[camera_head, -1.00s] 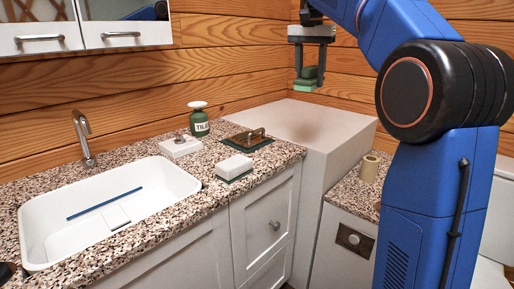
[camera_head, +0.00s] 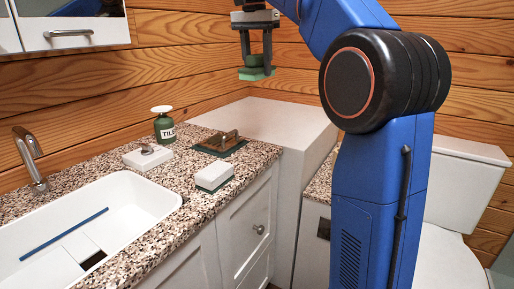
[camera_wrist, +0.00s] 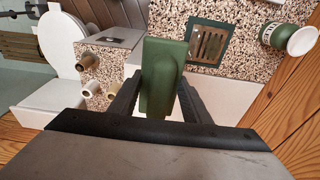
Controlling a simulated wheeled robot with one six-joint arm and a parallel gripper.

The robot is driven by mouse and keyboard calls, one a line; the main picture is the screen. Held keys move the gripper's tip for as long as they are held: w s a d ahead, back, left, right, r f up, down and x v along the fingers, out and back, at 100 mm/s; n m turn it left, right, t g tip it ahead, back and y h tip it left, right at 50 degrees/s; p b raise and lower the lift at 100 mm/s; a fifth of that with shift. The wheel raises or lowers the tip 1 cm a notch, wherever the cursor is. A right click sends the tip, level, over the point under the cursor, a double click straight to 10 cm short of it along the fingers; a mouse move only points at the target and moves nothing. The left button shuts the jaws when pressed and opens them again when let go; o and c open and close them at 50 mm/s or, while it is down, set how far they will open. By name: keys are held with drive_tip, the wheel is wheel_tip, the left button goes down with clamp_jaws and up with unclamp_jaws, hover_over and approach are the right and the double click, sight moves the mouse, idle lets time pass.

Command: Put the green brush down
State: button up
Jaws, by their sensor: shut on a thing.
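The green brush (camera_head: 257,73) hangs in my gripper (camera_head: 257,60), above the white block-like ledge beside the counter. It has a dark green upper part and a lighter green underside. In the wrist view the green brush (camera_wrist: 162,75) sits between the two dark fingers of my gripper (camera_wrist: 160,95), which are shut on it. Nothing touches the brush from below.
The speckled counter holds a green bottle (camera_head: 164,125), a white block with a knob (camera_head: 147,157), a white block on green (camera_head: 214,176) and a brown-handled piece on a green mat (camera_head: 221,144). The white ledge (camera_head: 270,121) is bare. A sink (camera_head: 130,205) lies left, a toilet (camera_head: 455,200) right.

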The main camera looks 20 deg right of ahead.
wheel_tip(320, 180, down, 25)
drive_tip(key=shift+f, duration=0.2)
idle(0.4)
drive_tip(key=shift+f, duration=0.15)
drive_tip(key=o, duration=0.9)
drive_tip(key=shift+o, duration=0.2)
wheel_tip(320, 180, up, 17)
drive_tip(key=s+a, duration=0.1)
drive_tip(key=a, duration=0.1)
drive_tip(key=s+f+n+t+y, duration=0.1)
drive_tip(key=s+f+n+t, duration=0.3)
drive_tip(key=s+f, duration=2.5)
drive_tip(key=s+n, duration=0.3)
drive_tip(key=n, duration=0.3)
drive_tip(key=shift+s+a+n, duration=0.3)
drive_tip(key=shift+s+n, duration=0.05)
drive_tip(key=shift+n, duration=0.05)
